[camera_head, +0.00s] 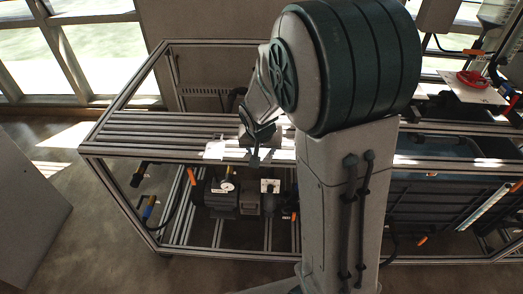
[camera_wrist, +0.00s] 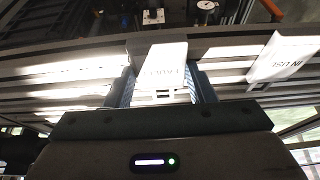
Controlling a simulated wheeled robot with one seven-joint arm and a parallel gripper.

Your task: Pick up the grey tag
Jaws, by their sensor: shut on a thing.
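A pale grey-white tag (camera_wrist: 165,65) with faint lettering lies between the two fingers of my gripper (camera_wrist: 166,88) in the wrist view. The fingers are shut on its sides. In the head view my gripper (camera_head: 254,160) is low over the slatted bench top, and the held tag is hard to make out there. I cannot tell whether the tag still touches the slats.
A second white tag with "IN USE" lettering (camera_wrist: 284,57) lies beside my gripper; it also shows in the head view (camera_head: 215,150). The slatted bench (camera_head: 135,145) has bare room at left. A gauge (camera_head: 227,187) sits below. A red object (camera_head: 474,79) is at far right.

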